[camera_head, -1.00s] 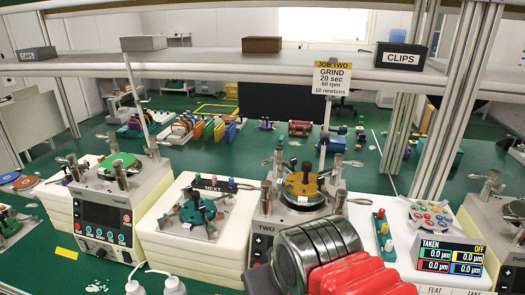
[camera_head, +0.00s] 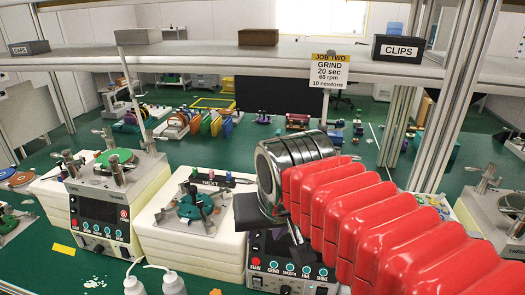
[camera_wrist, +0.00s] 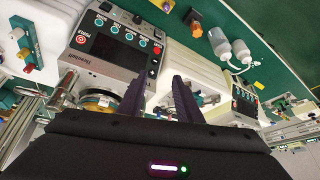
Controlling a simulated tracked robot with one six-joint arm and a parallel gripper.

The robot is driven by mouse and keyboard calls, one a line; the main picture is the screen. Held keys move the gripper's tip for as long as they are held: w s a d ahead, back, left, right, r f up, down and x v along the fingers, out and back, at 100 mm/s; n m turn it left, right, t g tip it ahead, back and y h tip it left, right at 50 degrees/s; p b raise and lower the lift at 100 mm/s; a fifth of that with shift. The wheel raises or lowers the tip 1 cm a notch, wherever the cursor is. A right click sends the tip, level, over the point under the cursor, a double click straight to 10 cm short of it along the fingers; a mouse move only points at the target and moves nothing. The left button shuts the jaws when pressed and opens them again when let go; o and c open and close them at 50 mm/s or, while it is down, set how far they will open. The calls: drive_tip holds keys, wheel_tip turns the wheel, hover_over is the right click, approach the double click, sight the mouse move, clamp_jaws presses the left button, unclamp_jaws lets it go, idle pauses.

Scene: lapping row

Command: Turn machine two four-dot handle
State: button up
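Machine two (camera_head: 288,268) stands right of centre in the head view. Its front buttons and part of its screen show; my red and metal arm hides its top. In the wrist view, machine two (camera_wrist: 115,48) shows its dark screen, buttons and part of a gold disc (camera_wrist: 98,106). A metal lever handle (camera_wrist: 66,84) stands beside the disc. I cannot make out dots on any handle, so I cannot tell which is the four-dot one. My gripper (camera_wrist: 160,95) has its two dark fingers apart with nothing between them, above machine two.
Another machine (camera_head: 103,210) with a green disc stands at left. A white block (camera_head: 190,240) with a NEXT fixture sits between. White bottles (camera_head: 172,280) stand in front. A shelf with a CLIPS box (camera_head: 399,50) and a JOB TWO sign (camera_head: 331,72) runs behind.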

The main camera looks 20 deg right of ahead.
drive_tip(key=w+d+r+m+h, duration=0.1)
drive_tip(key=w+d+r+m, duration=0.1)
drive_tip(key=w, duration=0.6)
drive_tip(key=w+d+r+m+g+h, duration=0.1)
drive_tip(key=w+d+r+m, duration=0.2)
drive_tip(key=w+r+m, duration=0.2)
drive_tip(key=w+d+r+m, duration=0.3)
drive_tip(key=w+r, duration=0.3)
drive_tip(key=w, duration=0.6)
drive_tip(key=shift+r+m+g+h, duration=0.15)
drive_tip(key=shift+m+g+h, duration=0.15)
drive_tip(key=shift+m+h, duration=0.1)
drive_tip(key=x, duration=1.4)
drive_tip(key=shift+a, duration=0.1)
drive_tip(key=shift+r, duration=0.1)
drive_tip(key=shift+c, duration=0.4)
clamp_jaws()
